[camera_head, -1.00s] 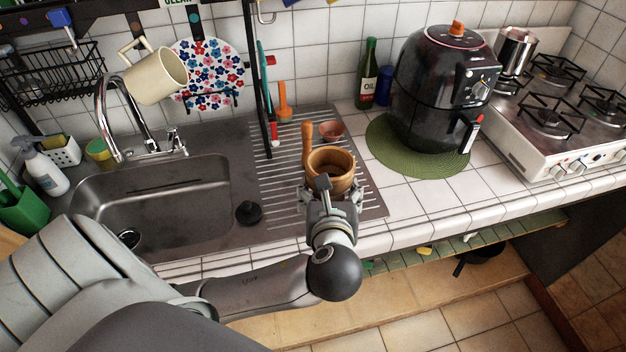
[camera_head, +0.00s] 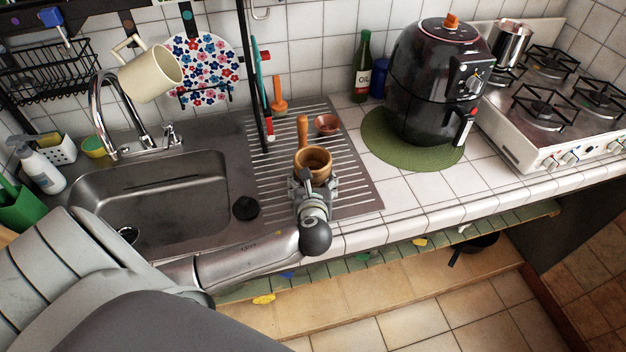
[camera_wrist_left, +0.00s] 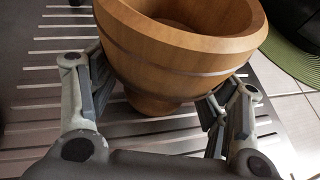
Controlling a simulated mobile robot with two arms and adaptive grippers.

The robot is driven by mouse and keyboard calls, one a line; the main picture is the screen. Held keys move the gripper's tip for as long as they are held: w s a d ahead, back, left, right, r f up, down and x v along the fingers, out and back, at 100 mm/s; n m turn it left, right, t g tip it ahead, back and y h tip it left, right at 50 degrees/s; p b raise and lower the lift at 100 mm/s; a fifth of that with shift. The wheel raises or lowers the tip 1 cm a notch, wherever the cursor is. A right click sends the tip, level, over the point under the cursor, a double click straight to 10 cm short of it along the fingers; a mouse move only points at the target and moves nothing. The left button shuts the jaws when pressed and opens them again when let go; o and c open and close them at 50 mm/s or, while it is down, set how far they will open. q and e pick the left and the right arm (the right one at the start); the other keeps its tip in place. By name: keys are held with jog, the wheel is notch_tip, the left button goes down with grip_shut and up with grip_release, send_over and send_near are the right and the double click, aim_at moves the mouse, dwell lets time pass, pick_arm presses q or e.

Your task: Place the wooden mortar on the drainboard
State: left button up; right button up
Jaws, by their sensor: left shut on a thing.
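The wooden mortar (camera_head: 313,162) is a brown bowl on a narrow foot, upright over the ribbed metal drainboard (camera_head: 350,185) right of the sink. My left gripper (camera_head: 314,178) reaches it from the front and is shut on it. In the left wrist view the mortar (camera_wrist_left: 180,50) fills the upper middle, its lower part between the two fingers (camera_wrist_left: 155,110). Its foot is very close to the drainboard ribs (camera_wrist_left: 35,100); I cannot tell whether it touches. My right gripper is not in view.
A wooden handle (camera_head: 302,132) stands up just behind the mortar; its lower end is hidden. A small reddish bowl (camera_head: 326,124) sits behind right. The sink (camera_head: 150,195) and a black stopper (camera_head: 245,208) lie left. A black air fryer (camera_head: 432,85) stands right on a green mat (camera_head: 385,145).

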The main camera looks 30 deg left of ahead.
pick_arm(q)
jog(key=shift+f, duration=0.15)
jog(key=o, duration=1.2)
jog(key=b+v, duration=0.1)
jog(key=v, duration=1.1)
